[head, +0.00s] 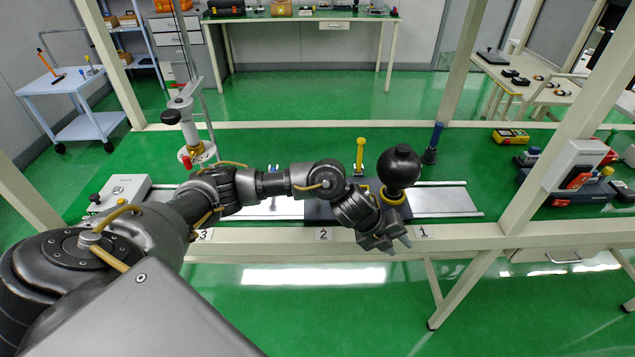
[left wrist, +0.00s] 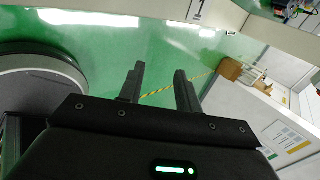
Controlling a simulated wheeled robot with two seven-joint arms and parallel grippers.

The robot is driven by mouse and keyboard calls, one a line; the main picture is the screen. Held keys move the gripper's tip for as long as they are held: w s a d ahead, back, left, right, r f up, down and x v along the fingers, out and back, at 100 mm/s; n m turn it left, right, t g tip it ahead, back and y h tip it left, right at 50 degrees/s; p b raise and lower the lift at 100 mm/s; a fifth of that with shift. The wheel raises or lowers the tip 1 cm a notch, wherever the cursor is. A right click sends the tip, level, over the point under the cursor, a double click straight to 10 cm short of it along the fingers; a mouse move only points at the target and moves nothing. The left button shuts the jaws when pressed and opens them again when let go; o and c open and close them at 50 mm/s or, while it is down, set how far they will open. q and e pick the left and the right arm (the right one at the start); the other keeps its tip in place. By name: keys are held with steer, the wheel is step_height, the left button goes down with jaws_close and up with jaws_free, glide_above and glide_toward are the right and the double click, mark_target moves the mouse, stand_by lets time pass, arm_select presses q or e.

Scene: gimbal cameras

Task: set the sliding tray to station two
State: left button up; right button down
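The sliding tray is a dark plate (head: 318,212) on a pale rail (head: 445,200) behind the bench's front beam. It sits around station labels 2 (head: 323,234) and 1 (head: 422,232); label 3 (head: 204,235) is further left. A black ball knob (head: 399,167) stands at the tray's right end, with a yellow ring at its base. My left gripper (head: 398,244) is in front of the knob, near the front beam between labels 2 and 1. In the left wrist view its fingers (left wrist: 158,88) are apart with nothing between them. My forearm hides part of the tray and rail.
A yellow-handled upright (head: 360,153) stands behind the tray, and a blue post (head: 434,143) is right of the knob. A white box (head: 119,192) sits at the rail's left end. Frame posts (head: 575,115) flank the bench. Tools (head: 567,190) lie at right.

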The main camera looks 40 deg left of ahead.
arm_select(q)
steer(key=w+a+r+g+y, duration=0.15)
steer(key=a+r, duration=0.35)
steer(key=a, duration=0.5)
steer(key=a+r+g+y, duration=0.15)
steer(key=a+r, duration=0.25)
steer(key=a, duration=0.5)
steer(key=w+a+r+g+y, duration=0.15)
steer(key=a+r, duration=0.35)
steer(key=a, duration=0.5)
steer(key=shift+t, duration=0.55)
steer(key=x, duration=1)
steer(key=shift+s+d+f+p, duration=0.2)
steer(key=shift+d+f+p, duration=0.05)
steer(key=shift+f+p, duration=0.1)
steer(key=shift+c, duration=0.3)
jaws_close()
